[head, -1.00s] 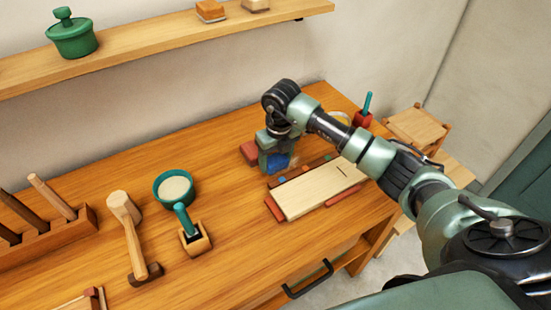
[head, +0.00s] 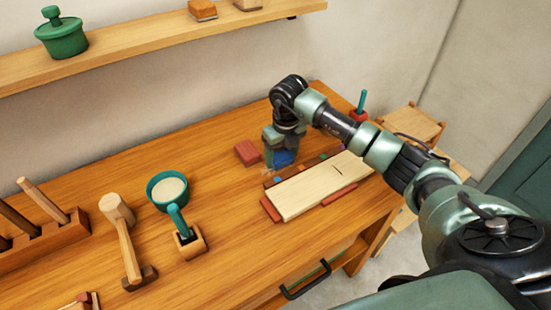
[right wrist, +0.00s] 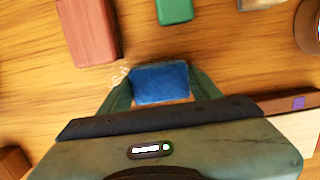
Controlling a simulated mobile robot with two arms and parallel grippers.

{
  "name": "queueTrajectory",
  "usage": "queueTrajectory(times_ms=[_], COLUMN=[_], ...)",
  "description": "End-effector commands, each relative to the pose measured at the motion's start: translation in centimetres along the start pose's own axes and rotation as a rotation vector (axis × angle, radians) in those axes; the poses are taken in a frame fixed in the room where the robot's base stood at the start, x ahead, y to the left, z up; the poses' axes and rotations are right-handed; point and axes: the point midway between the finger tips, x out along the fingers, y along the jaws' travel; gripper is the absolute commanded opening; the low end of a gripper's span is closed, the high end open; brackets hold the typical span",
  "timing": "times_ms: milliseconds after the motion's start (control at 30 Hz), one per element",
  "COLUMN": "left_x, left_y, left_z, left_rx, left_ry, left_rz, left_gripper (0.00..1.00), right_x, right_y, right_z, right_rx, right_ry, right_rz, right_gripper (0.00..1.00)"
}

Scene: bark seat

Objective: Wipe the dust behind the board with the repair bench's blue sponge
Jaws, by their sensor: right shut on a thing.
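The blue sponge (head: 284,159) is held in my right gripper (head: 281,153), down at the bench top behind the pale board. The sponge also shows between the fingers in the right wrist view (right wrist: 160,83). The pale board (head: 322,187) lies flat among red blocks and has a dark slot. Faint whitish dust (right wrist: 118,75) shows on the wood just left of the sponge in the right wrist view. A faint pale trace also shows left of the sponge in the head view. Whatever lies under the sponge is hidden. My left gripper is not in view.
A red block (head: 247,153) lies just left of my right gripper; a green block (right wrist: 174,10) lies beyond. A teal bowl (head: 167,190), wooden mallet (head: 125,240) and tool rack (head: 45,238) stand left. The shelf (head: 150,50) overhangs the back. Bench between bowl and board is clear.

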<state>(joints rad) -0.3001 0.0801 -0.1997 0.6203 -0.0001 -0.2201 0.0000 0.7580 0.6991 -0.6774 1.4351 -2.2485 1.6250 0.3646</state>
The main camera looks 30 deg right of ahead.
Motion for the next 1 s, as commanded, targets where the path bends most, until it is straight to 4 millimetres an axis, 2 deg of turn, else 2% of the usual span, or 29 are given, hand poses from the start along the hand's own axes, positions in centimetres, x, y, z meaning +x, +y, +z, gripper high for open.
queueTrajectory(times_ms=[167,300,1000], left_x=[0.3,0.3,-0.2], left_y=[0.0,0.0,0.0], left_z=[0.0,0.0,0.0], left_rx=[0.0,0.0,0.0], left_ry=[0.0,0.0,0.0], left_rz=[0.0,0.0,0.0], left_gripper=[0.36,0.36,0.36], right_x=[0.0,-0.1,0.2], right_y=[-1.3,-1.4,3.3], right_z=[0.0,0.0,0.0], right_rx=[0.003,0.0,-0.001], right_ry=[0.0,0.0,0.0], right_rz=[-0.002,0.0,0.001], right_gripper=[0.31,0.31,0.31])
